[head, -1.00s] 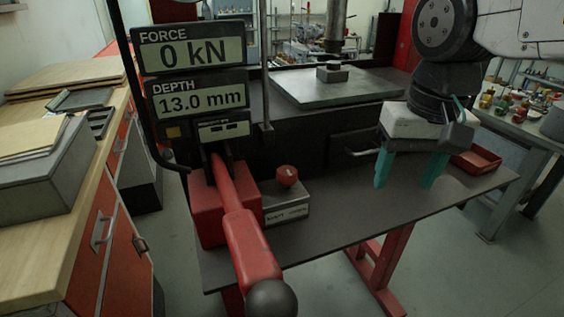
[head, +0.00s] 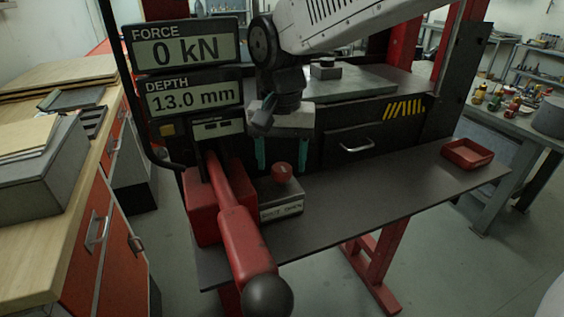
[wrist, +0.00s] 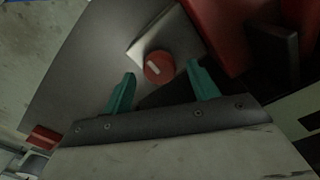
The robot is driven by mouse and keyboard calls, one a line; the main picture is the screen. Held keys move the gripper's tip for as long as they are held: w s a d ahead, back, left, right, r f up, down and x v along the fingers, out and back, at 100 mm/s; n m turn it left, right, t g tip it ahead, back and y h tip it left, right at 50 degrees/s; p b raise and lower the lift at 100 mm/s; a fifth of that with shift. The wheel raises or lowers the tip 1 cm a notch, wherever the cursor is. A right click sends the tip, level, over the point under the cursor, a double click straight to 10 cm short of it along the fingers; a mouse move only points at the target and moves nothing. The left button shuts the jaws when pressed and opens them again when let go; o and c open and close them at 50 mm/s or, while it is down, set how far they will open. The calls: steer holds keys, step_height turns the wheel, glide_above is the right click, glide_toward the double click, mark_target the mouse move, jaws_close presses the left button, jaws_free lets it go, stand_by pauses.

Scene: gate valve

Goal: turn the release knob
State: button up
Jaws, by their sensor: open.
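The release knob (head: 282,173) is a small red round knob with a white mark, on top of a grey box (head: 282,207) with a label on its front. It also shows in the wrist view, the red knob (wrist: 158,66) with its white bar, beyond and between the fingertips. My gripper (head: 282,170) has two teal fingers pointing down, apart and empty, just behind and above the knob. In the wrist view my gripper (wrist: 163,82) is open, and the knob appears apart from both fingers.
A red lever (head: 243,240) with a black ball end stands left of the knob box, on a red block (head: 200,225). Displays (head: 185,48) read 0 kN and 13.0 mm. A red tray (head: 467,153) lies at the right of the shelf. The shelf's middle is clear.

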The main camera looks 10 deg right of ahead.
steer(key=shift+f, duration=0.75)
steer(key=c, duration=1)
